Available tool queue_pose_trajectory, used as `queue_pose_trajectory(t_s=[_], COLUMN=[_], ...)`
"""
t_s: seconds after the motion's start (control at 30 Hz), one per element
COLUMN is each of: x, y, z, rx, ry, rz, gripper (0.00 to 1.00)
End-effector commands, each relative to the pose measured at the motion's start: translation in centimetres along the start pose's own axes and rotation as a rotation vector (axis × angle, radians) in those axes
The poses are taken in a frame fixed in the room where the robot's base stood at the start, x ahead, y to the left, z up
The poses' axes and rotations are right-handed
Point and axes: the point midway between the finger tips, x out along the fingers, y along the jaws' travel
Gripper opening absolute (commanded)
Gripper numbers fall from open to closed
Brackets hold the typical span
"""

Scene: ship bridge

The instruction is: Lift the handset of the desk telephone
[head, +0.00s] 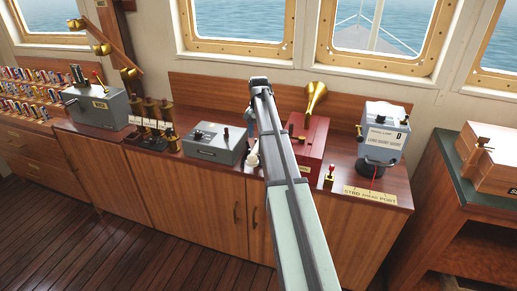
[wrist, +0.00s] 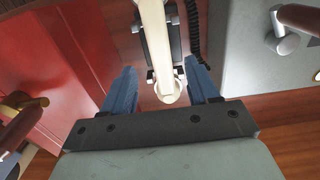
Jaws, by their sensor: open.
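The cream handset (wrist: 155,40) of the desk telephone runs down from the top edge of the wrist view, with its rounded near end between my fingers. Its dark cradle (wrist: 175,45) shows beneath it, and a black coiled cord (wrist: 194,25) lies to its right. My gripper (wrist: 160,70) is open, with one blue finger on each side of the handset's near end; contact cannot be told. In the head view my arm hides most of the telephone; only a small cream part (head: 252,158) shows left of it.
A red box with a brass horn (head: 316,97) stands close right of the telephone. A grey box (head: 213,143) with knobs stands close on the left. The wooden counter (head: 337,183) has little free room.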

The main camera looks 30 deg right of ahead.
Motion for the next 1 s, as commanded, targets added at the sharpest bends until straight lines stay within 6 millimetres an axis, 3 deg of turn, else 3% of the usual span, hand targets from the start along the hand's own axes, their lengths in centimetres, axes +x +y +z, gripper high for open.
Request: queue_pose_trajectory(t_s=[0.27, 0.6, 0.83, 1.0], x=[1.2, 5.3, 5.5, 5.4], y=[0.0, -0.1, -0.1, -0.1], z=[0.1, 0.2, 0.2, 0.2], rx=[0.000, 0.000, 0.000, 0.000], ry=[0.000, 0.000, 0.001, 0.001], rz=[0.000, 0.000, 0.000, 0.000], gripper=[0.60, 0.60, 0.60, 0.45])
